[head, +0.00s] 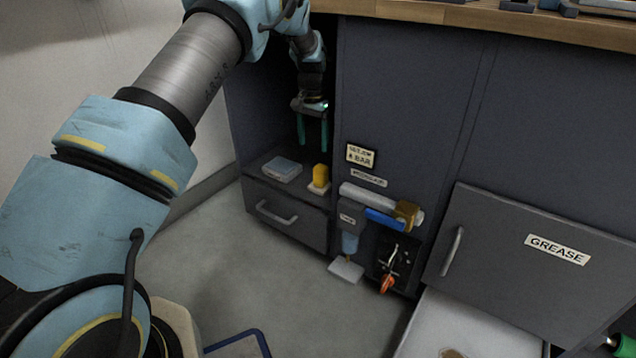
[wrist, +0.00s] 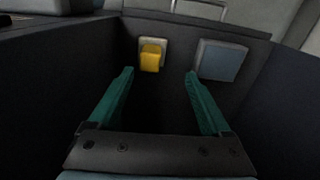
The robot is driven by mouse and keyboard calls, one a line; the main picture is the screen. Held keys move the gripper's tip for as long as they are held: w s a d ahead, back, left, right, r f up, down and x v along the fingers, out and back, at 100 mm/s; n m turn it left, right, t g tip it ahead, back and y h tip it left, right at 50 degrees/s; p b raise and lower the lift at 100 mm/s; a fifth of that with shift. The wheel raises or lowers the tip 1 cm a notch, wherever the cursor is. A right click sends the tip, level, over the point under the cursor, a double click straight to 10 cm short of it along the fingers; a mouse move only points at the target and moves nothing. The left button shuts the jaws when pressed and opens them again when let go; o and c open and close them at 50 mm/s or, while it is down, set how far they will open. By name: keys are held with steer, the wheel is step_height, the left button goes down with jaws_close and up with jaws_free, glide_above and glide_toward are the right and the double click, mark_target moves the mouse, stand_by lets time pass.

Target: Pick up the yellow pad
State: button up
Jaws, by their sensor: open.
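A small yellow pad (head: 320,174) stands on a pale base (head: 318,188) on the floor of an open cubby in the dark cabinet, near its right wall. In the wrist view the yellow pad (wrist: 151,59) shows ahead, beyond the left fingertip. My gripper (head: 313,143) points down inside the cubby, above the shelf, with its green fingers apart. In the wrist view my gripper (wrist: 159,70) is open with nothing between the fingers. The pad is apart from both fingers.
A grey-blue flat box (head: 281,169) lies left of the pad; the wrist view shows it (wrist: 222,60) beyond the right finger. Cubby walls stand close on both sides. Below is a drawer with a handle (head: 276,212). A GREASE panel (head: 540,262) is at right.

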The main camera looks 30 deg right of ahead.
mark_target(321, 167)
steer(key=shift+s+d+f, duration=0.25)
steer(key=shift+d+f, duration=0.45)
steer(key=shift+d, duration=0.2)
steer(key=f+b, duration=0.2)
steer(key=f, duration=0.3)
steer(key=f+b, duration=0.2)
steer(key=f, duration=0.3)
steer(key=shift+s+d+f, duration=0.1)
steer(key=shift+d+f, duration=0.1)
steer(key=shift+f, duration=0.15)
steer(key=shift+c, duration=0.4)
steer(key=shift+r, duration=0.1)
jaws_close()
